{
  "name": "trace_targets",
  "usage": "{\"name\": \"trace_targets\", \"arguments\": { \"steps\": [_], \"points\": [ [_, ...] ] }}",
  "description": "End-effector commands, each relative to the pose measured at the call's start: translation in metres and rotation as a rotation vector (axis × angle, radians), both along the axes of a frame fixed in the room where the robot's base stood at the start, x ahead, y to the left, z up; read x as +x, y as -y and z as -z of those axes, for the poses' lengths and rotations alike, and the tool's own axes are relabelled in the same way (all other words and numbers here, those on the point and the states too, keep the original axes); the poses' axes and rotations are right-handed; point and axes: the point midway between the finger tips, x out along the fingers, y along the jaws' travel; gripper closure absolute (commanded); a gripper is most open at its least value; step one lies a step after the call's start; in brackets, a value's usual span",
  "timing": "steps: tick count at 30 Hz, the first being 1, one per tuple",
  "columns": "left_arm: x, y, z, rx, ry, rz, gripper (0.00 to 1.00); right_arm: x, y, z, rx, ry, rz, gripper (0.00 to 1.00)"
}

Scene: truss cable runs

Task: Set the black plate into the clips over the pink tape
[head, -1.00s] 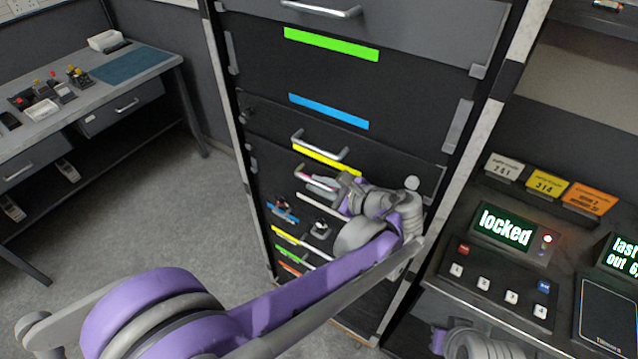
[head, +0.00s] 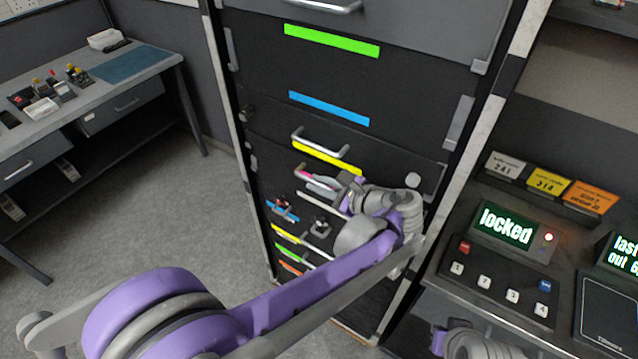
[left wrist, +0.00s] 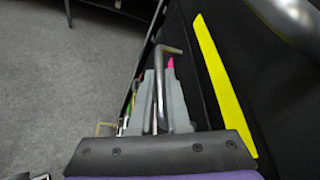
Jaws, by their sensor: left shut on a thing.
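My left gripper (head: 318,184) is at the rack front, just below the upper yellow tape. In the left wrist view its grey fingers (left wrist: 158,105) are shut on a bent metal handle (left wrist: 168,50). The handle's end also shows in the head view (head: 300,169). A little pink tape (left wrist: 171,64) shows beside the fingers, and a bit of pink shows in the head view (head: 306,175). The black plate's outline is hard to tell from the dark rack front. The clips by the pink tape are hidden, so I cannot tell whether the plate is seated.
The rack has green (head: 330,43), blue (head: 328,109) and yellow (head: 327,159) tapes. Another handle (head: 320,146) sits just above my gripper. A panel reading "locked" (head: 507,224) stands at right. A bench (head: 90,85) is at left, with open floor (head: 150,220) between.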

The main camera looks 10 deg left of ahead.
Motion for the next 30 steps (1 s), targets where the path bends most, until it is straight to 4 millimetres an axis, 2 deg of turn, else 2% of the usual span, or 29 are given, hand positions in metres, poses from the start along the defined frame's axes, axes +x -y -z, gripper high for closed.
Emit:
{"name": "trace_targets", "arguments": {
  "steps": [22,23,24,28,30],
  "points": [
    [0.0019,0.0012,0.0024,-0.001,0.001,0.003,1.0,-0.0011,0.0,0.0031,0.0,-0.002,0.0,1.0],
    [0.0019,0.0012,0.0024,-0.001,0.001,0.003,0.82,-0.0011,0.0,0.0031,0.0,-0.002,0.0,1.0],
    [0.0019,0.0012,0.0025,0.0,0.001,0.003,0.75,-0.0011,0.0,0.0031,0.0,-0.002,0.0,1.0],
    [0.0017,0.0011,0.0025,0.0,0.001,0.002,0.51,-0.0011,0.0,0.0031,0.0,-0.002,0.0,1.0],
    [0.0017,0.0011,0.0025,0.0,0.001,0.002,0.51,-0.0011,0.0,0.0031,0.0,-0.002,0.0,1.0]
  ]
}}
